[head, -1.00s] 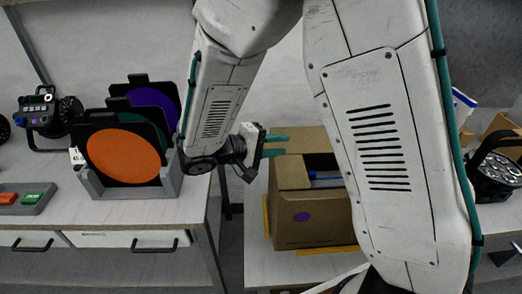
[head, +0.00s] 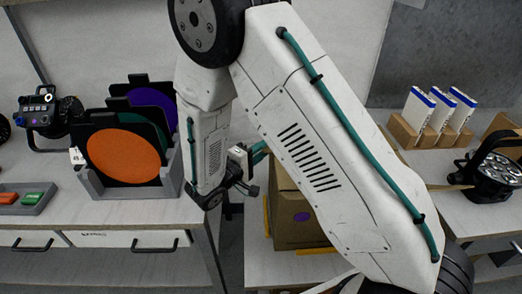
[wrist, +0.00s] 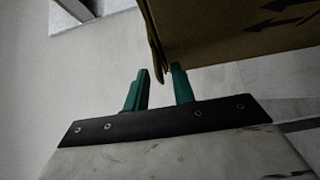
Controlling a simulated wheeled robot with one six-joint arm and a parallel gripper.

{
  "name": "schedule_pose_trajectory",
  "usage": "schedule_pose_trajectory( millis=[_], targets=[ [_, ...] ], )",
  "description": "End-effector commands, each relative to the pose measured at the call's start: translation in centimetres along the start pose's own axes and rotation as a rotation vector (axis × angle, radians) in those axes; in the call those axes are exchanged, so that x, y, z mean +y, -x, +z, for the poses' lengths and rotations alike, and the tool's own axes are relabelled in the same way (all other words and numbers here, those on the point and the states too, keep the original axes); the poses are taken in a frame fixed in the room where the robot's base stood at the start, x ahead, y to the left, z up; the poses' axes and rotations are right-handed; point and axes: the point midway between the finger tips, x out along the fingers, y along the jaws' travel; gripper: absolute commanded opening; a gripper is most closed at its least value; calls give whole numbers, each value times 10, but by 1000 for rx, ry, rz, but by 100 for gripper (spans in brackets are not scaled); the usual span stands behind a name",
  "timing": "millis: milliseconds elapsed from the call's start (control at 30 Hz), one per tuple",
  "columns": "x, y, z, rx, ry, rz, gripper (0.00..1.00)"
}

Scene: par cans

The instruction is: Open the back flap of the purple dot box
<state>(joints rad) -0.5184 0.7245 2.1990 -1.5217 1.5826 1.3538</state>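The cardboard box with the purple dot (head: 291,232) stands on the low table in the head view. My arm hides its top and right side there, so its flaps are out of sight. My gripper (head: 262,152) is at the box's upper left, partly hidden by my arm. In the wrist view my gripper (wrist: 160,82) has its teal fingers apart. The box (wrist: 235,35) fills the upper right there. A thin flap edge (wrist: 156,58) hangs down between the fingertips or just beyond them. I cannot tell if they touch.
A grey rack (head: 112,190) with orange, green and purple discs stands on the left bench, beside a small tray (head: 25,199) and a dark lamp (head: 48,117). White-and-blue packs (head: 439,108) and a black par can (head: 490,170) are on the right table.

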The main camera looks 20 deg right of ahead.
Motion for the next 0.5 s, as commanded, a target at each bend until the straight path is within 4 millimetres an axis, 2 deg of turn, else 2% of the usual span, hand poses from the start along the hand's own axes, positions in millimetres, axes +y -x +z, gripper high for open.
schedule_pose_trajectory(
  millis=[333,400,433,500],
  targets=[
    [0,-6,0,0,0,-1,25],
    [0,-6,0,0,0,-1,6],
    [0,-6,0,0,0,-1,0],
    [0,-5,0,0,0,-1,0]
  ],
)
